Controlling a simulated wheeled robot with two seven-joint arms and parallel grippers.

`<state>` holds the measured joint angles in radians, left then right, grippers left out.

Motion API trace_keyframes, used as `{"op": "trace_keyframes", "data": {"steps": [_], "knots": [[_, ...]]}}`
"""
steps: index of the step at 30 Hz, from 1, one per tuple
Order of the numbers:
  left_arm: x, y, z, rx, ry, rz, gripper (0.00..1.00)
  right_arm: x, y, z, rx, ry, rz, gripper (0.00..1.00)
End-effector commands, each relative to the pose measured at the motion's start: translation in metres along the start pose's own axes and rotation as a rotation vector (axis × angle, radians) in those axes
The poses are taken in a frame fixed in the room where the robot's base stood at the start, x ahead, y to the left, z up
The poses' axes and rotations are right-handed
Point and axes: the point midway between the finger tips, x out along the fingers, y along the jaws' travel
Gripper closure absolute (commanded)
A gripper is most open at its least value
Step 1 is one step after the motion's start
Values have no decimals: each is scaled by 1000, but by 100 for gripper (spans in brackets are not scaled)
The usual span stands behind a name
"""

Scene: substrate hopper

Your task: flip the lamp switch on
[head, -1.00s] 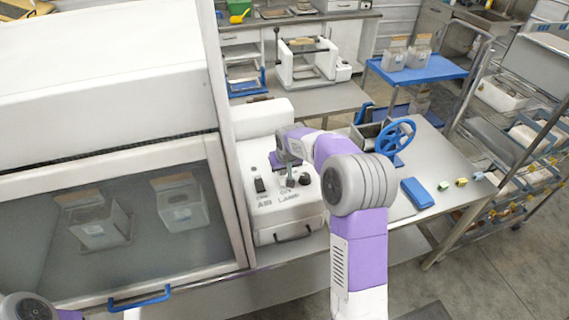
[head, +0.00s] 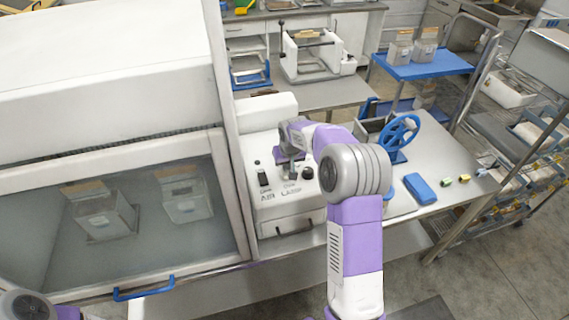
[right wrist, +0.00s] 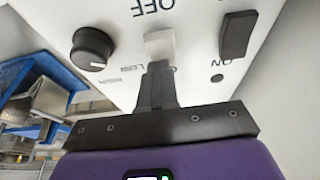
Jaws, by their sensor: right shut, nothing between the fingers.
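The white control box (head: 285,205) stands right of the glass-fronted cabinet, with AIR and LAMP lettering on its sloped panel. The pale lamp switch (right wrist: 160,43) shows in the right wrist view, between a black knob (right wrist: 92,48) and a black rocker switch (right wrist: 237,35). The lettering there, OFF and ON, appears upside down. My right gripper (right wrist: 157,70) is shut and empty, its fingertips right at the switch's near end; I cannot tell whether they touch. In the head view the right gripper (head: 291,172) is over the panel, partly hiding the switch. My left gripper is out of view.
The cabinet's glass front (head: 130,215) with a blue handle (head: 144,288) is on the left. A blue handwheel (head: 399,133) and a blue block (head: 420,188) are on the table to the right.

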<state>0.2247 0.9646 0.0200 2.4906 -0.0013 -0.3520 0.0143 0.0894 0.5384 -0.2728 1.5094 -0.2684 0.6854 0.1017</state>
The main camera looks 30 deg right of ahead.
Motion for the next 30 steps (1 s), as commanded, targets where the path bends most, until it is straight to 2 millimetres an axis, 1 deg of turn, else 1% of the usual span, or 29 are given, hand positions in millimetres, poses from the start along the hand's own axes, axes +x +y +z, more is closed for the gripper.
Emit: {"op": "trace_keyframes", "data": {"steps": [9, 20, 23, 29, 30], "knots": [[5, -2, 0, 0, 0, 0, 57, -6, -1, 11, -3, 0, -1, 100], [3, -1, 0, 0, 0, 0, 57, -10, -1, 10, -2, 1, -1, 100], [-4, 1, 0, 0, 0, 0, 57, -18, -1, 8, -2, 2, -1, 100], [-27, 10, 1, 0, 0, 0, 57, -51, 0, -4, -2, 2, -1, 100], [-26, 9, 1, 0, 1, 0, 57, -58, -1, -7, -2, 8, -2, 100]]}}
